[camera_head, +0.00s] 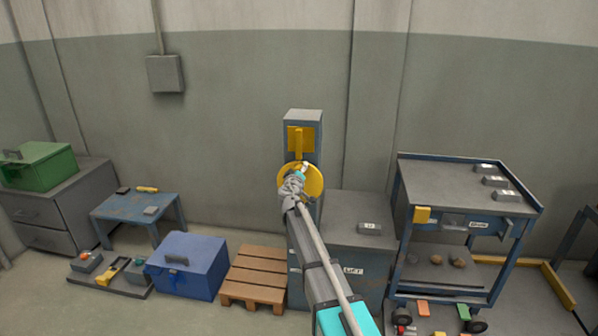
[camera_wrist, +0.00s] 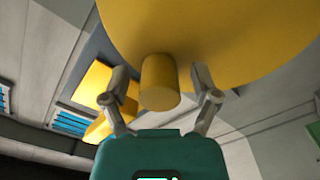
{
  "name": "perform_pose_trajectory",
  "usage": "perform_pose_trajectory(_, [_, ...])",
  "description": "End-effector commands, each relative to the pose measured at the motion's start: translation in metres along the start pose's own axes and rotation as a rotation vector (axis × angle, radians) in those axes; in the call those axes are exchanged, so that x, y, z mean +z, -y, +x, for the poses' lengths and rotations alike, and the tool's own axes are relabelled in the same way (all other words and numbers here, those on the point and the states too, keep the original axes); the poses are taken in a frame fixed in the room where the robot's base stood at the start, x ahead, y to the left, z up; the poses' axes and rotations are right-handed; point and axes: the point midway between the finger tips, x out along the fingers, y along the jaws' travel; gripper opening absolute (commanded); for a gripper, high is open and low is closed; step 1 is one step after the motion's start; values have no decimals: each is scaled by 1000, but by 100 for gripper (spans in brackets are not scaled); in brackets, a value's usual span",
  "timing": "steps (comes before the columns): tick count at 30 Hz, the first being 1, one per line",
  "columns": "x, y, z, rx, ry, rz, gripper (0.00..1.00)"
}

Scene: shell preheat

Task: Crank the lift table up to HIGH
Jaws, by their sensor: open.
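A yellow crank disc (camera_head: 315,181) is mounted on the front of a grey-blue post (camera_head: 303,116). A grey cabinet (camera_head: 340,200) marked LIFT stands beside the post. My gripper (camera_head: 300,172) is at the disc, and my arm hides part of the disc and post. In the wrist view the yellow disc (camera_wrist: 215,45) fills the top, and its round yellow handle knob (camera_wrist: 160,82) sticks out toward me. The open fingers of my gripper (camera_wrist: 160,92) stand on either side of the knob, with a visible gap at each side.
A yellow plate (camera_head: 294,138) is on the post above the disc. A small grey block (camera_head: 369,229) lies on the cabinet. A blue cart (camera_head: 440,180) stands close on the right. A wooden pallet (camera_head: 256,276) and blue box (camera_head: 187,264) are on the floor at left.

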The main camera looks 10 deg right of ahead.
Motion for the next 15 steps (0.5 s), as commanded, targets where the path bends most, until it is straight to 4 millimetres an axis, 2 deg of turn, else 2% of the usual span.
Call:
perform_pose_trajectory(7, [0,0,0,0,0,0,79])
perform_pose_trajectory(8, [0,0,0,0,0,0,75])
perform_pose_trajectory(15, [0,0,0,0,0,0,30])
